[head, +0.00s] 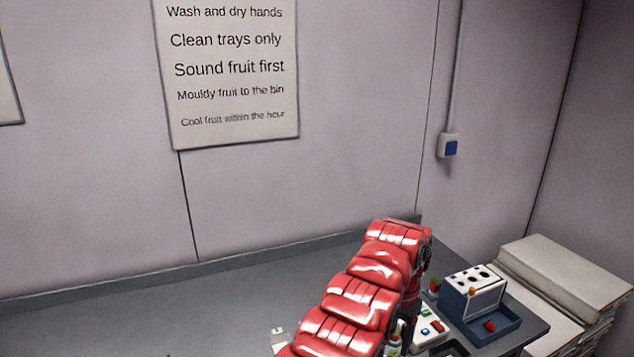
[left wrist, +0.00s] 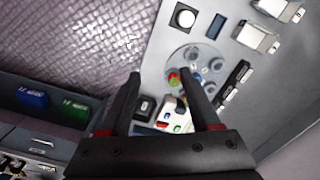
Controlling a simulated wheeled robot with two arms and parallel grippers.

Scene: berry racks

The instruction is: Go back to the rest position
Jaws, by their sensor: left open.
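My left gripper (left wrist: 160,77) shows in the left wrist view with its two dark fingers apart. I see nothing held between them. Beyond the fingers is a pale surface (left wrist: 215,75) with a round grey area bearing small coloured items. In the head view my red left arm reaches over the counter and bends down near its right end. Its gripper is mostly hidden there by the arm. My right gripper does not show.
The grey counter (head: 200,310) is bare at left. A blue-and-white rack (head: 472,293) with holes stands right of my arm, with red berries near it. A white item (head: 430,326) with coloured parts lies close to the arm. Pale stacked sheets (head: 565,275) stand at right.

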